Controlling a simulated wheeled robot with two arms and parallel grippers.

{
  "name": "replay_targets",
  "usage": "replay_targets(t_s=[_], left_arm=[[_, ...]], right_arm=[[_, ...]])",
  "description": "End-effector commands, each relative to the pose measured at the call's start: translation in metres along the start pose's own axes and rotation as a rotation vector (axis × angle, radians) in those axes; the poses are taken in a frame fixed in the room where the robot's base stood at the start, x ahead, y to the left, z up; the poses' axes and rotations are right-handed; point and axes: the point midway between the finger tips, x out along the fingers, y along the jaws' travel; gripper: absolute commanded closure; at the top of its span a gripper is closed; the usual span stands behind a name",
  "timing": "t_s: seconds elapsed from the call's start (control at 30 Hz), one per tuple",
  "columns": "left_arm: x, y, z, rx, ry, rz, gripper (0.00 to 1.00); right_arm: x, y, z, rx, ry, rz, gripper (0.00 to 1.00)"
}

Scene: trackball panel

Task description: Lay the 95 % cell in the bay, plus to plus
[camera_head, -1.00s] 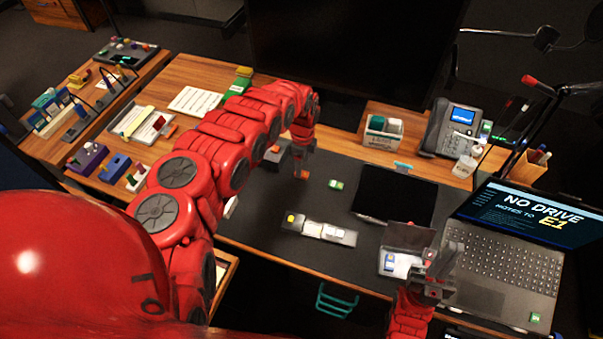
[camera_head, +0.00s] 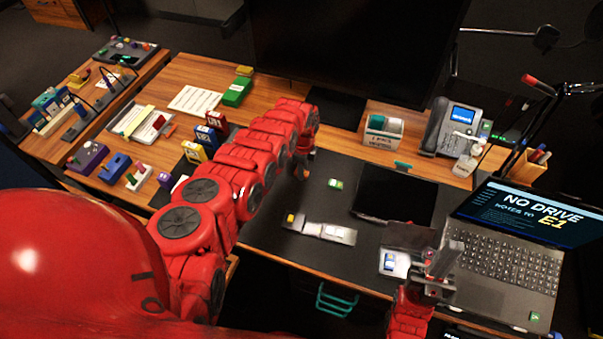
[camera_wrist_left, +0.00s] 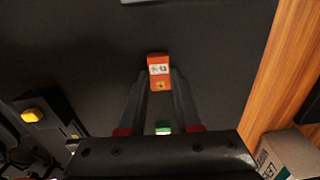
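My left gripper (camera_wrist_left: 160,80) is shut on an orange-red cell (camera_wrist_left: 159,66) with a white label, too small to read, and a small yellow mark at its near end. In the head view this gripper (camera_head: 303,166) is over the dark mat, partly hidden by my arm. A long grey device (camera_head: 322,230) with a yellow button lies on the mat, nearer the front edge; it also shows at the left of the wrist view (camera_wrist_left: 55,125). I cannot make out a bay or plus marks. My right gripper (camera_head: 440,262) is beside a white tray; its finger gap is unclear.
A small green tag (camera_head: 336,184) and a black tablet (camera_head: 394,194) lie on the mat. The white tray (camera_head: 397,267) holds a blue item. A laptop (camera_head: 510,250) fills the right.

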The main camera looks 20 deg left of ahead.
Motion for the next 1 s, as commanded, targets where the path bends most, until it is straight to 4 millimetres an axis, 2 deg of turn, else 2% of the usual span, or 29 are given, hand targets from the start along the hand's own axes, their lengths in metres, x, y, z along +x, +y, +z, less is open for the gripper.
replay_targets(t_s=[0.03, 0.13, 0.17, 0.67, 0.87, 1.0], left_arm=[[0.000, 0.000, 0.000, 0.000, 0.000, 0.000, 0.81], [0.000, 0.000, 0.000, 0.000, 0.000, 0.000, 0.99], [0.000, 0.000, 0.000, 0.000, 0.000, 0.000, 1.00], [-0.006, -0.001, 0.000, -0.001, 0.001, 0.000, 1.00], [-0.027, 0.000, 0.001, -0.001, 0.000, -0.001, 1.00], [-0.047, -0.001, 0.002, 0.001, -0.002, -0.001, 1.00]], right_arm=[[0.000, 0.000, 0.000, 0.000, 0.000, 0.000, 1.00], [0.000, 0.000, 0.000, 0.000, 0.000, 0.000, 1.00], [0.000, 0.000, 0.000, 0.000, 0.000, 0.000, 1.00], [0.002, 0.000, 0.000, 0.000, 0.000, 0.000, 1.00], [0.009, 0.000, -0.002, 0.000, 0.000, 0.000, 1.00], [0.004, 0.000, -0.001, 0.000, 0.000, 0.000, 1.00]])
